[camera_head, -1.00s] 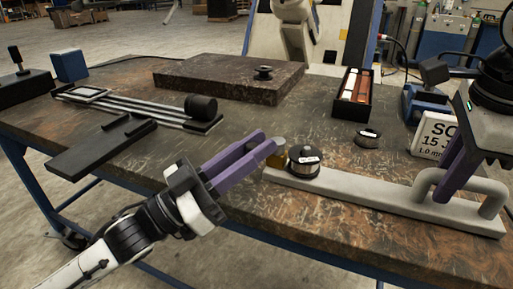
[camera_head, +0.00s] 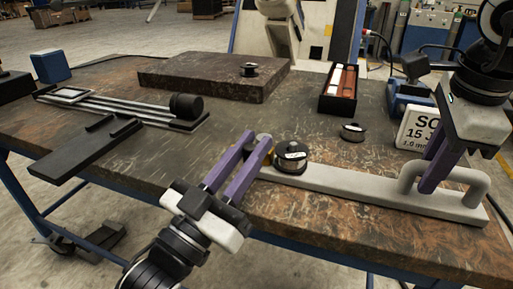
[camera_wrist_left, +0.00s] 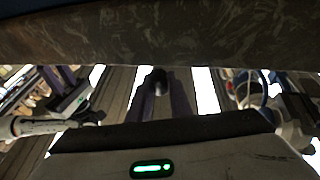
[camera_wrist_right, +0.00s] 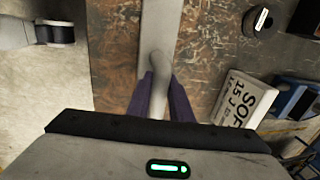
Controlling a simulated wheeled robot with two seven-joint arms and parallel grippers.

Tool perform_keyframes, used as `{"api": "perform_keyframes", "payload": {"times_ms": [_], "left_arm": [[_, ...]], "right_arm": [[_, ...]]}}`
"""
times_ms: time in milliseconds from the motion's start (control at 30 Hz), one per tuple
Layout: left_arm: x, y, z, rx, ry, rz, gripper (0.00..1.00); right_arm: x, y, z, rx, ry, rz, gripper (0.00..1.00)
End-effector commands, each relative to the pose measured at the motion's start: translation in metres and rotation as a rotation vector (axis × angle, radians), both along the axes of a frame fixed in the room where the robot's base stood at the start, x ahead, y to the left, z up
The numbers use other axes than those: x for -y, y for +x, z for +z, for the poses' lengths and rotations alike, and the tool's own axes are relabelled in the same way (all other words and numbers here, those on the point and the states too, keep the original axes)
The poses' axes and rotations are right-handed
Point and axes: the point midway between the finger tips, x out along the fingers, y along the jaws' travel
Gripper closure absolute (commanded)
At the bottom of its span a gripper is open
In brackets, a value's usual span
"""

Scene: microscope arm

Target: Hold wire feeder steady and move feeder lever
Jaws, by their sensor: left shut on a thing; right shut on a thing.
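The wire feeder (camera_head: 350,185) is a long grey bar lying along the table's front edge. A dark wire spool (camera_head: 290,157) sits near its left end, and a grey arched handle (camera_head: 465,176) stands at its right end. My left gripper (camera_head: 258,147) is shut on the small brass-coloured lever at the bar's left end, mostly hidden by the fingers. In the left wrist view a dark rounded piece (camera_wrist_left: 158,82) shows between the fingers. My right gripper (camera_head: 430,185) is shut on the handle, which shows between its fingers in the right wrist view (camera_wrist_right: 158,80).
A white labelled box (camera_head: 415,130) stands behind the handle, close to my right gripper. A small spool (camera_head: 352,132) and a black tray of coloured bars (camera_head: 338,92) lie behind the feeder. A black slider device (camera_head: 130,115) and a dark slab (camera_head: 200,82) occupy the left and back.

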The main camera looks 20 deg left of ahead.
Motion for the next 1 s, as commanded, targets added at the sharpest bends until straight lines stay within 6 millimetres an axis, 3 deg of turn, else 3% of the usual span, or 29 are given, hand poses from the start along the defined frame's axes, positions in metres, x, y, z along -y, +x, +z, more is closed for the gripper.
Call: {"api": "perform_keyframes", "payload": {"times_ms": [333,367,467,800,1000], "left_arm": [[0.002,0.0,0.0,0.0,-0.001,0.003,1.0],[0.002,0.0,0.0,0.0,-0.001,0.003,0.78],[0.001,0.0,0.0,0.0,0.0,0.003,0.63],[0.0,-0.002,-0.001,-0.001,-0.001,0.005,0.63],[-0.005,-0.021,-0.01,-0.005,0.0,0.006,0.63]], "right_arm": [[-0.002,0.0,0.001,0.005,0.003,0.002,1.0],[-0.002,0.0,0.001,0.005,0.003,0.002,1.0],[-0.002,0.0,0.001,0.005,0.003,0.002,1.0],[-0.001,0.0,0.002,0.005,0.002,0.001,1.0],[-0.001,0.0,0.002,0.004,0.002,0.001,1.0]]}}
